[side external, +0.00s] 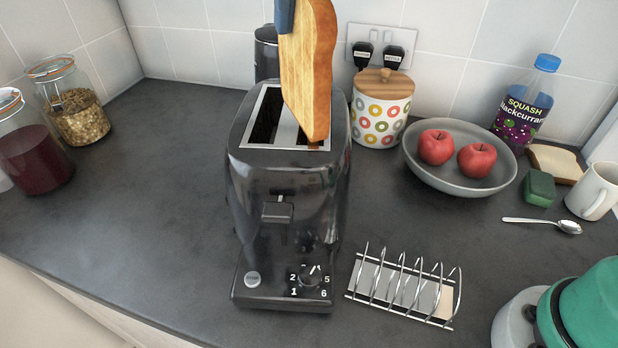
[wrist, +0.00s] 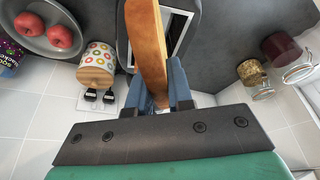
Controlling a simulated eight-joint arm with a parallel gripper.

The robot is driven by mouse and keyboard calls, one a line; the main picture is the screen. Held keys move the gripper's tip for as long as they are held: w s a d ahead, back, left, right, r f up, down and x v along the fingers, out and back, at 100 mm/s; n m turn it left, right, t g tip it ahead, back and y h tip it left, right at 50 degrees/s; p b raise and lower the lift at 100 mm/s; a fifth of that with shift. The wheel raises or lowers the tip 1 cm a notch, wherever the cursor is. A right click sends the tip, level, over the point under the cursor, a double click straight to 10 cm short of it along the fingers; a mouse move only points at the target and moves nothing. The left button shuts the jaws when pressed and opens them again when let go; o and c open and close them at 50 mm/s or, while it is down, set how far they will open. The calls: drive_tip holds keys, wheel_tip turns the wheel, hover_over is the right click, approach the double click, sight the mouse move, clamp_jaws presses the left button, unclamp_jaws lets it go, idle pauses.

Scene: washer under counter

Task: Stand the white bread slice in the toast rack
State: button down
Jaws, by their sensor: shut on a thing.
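My gripper (wrist: 158,92) is shut on a golden-brown bread slice (side external: 308,65). It holds the slice upright over the black toaster (side external: 290,180). The slice's lower corner is at the front of the right slot; I cannot tell whether it is still inside. In the side view only a blue finger shows, at the top edge. The slice (wrist: 147,45) also shows edge-on between the blue fingers in the wrist view. A paler white bread slice (side external: 556,163) lies flat at the far right. The wire toast rack (side external: 404,287) stands right of the toaster, with no slice standing in it.
A grey bowl (side external: 460,182) with two apples, a patterned canister (side external: 378,118) and a squash bottle (side external: 525,105) stand behind the rack. A green-and-grey appliance (side external: 575,310) stands to its right. A mug (side external: 594,190), spoon (side external: 543,224) and green block (side external: 538,187) are at right.

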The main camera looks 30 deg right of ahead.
drive_tip(key=s+d+f+m+g+h, duration=0.2)
drive_tip(key=s+d+f+m, duration=0.65)
drive_tip(key=s+f, duration=0.45)
drive_tip(key=a+x, duration=0.1)
drive_tip(key=x, duration=0.6)
drive_tip(key=shift+f+n, duration=0.35)
drive_tip(key=shift+f, duration=0.15)
drive_tip(key=c, duration=0.7)
unclamp_jaws()
drive_tip(key=shift+r, duration=3.5)
